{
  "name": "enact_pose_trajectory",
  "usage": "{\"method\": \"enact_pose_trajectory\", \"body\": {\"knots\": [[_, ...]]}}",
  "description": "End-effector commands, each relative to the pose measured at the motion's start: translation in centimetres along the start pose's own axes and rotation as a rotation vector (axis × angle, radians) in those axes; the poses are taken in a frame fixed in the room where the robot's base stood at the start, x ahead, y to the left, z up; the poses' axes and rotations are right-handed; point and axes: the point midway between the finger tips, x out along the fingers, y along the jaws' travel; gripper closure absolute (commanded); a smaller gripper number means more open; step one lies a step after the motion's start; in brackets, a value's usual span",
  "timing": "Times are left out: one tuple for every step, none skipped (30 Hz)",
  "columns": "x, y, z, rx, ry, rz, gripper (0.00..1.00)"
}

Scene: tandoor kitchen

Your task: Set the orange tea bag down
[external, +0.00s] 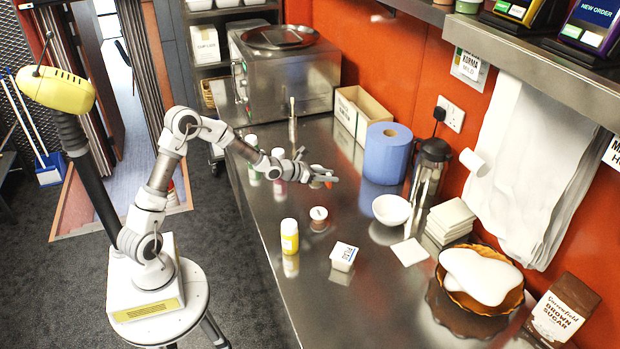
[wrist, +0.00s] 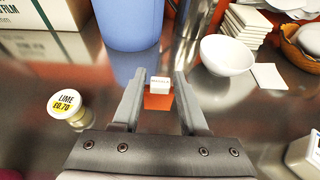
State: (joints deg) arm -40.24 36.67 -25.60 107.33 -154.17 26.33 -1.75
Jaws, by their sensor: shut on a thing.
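The orange tea bag (wrist: 158,100) has a white top with small print and sits between the fingers of my gripper (wrist: 157,84) in the wrist view. My gripper (external: 324,175) is shut on it, one finger on each side. In the external view, a small orange-red patch of the tea bag (external: 321,181) shows at the fingertips. My gripper is over the steel counter (external: 345,315), behind the small lidded pot. How far the tea bag is above the counter I cannot tell.
A lidded pot marked lime (wrist: 68,104) is left of my gripper. A blue paper roll (external: 385,153), white bowl (external: 391,210) and napkin stack (external: 450,217) stand to the right. A yellow bottle (external: 289,238) and white tub (external: 343,256) stand nearer. Bare steel lies between them.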

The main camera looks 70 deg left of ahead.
Motion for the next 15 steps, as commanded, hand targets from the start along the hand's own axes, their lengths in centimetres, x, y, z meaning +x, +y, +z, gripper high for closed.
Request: {"method": "enact_pose_trajectory", "body": {"knots": [[0.5, 1.2, -0.6, -0.005, 0.001, 0.003, 1.00], [0.7, 1.8, -0.9, -0.006, 0.001, 0.003, 1.00], [1.0, 2.6, -1.3, -0.006, 0.000, 0.003, 1.00], [1.3, 3.1, -1.5, -0.007, 0.000, 0.003, 1.00], [1.5, 3.6, -1.8, -0.005, 0.001, 0.002, 1.00], [1.8, 4.3, -2.1, -0.005, 0.001, 0.002, 1.00], [2.0, 4.8, -2.4, -0.004, 0.001, 0.002, 1.00], [2.2, 5.2, -2.6, -0.005, 0.000, 0.002, 1.00], [2.4, 5.7, -2.8, -0.004, -0.001, 0.001, 1.00], [2.6, 6.0, -3.0, -0.003, 0.000, 0.000, 1.00], [2.7, 6.2, -3.1, -0.002, -0.001, 0.000, 1.00], [2.8, 6.5, -3.2, -0.001, -0.001, 0.000, 1.00], [2.9, 6.7, -3.3, -0.001, 0.000, 0.000, 1.00], [3.0, 6.8, -3.4, 0.000, 0.000, -0.001, 1.00], [3.0, 6.9, -3.5, 0.001, 0.000, -0.001, 1.00]]}}
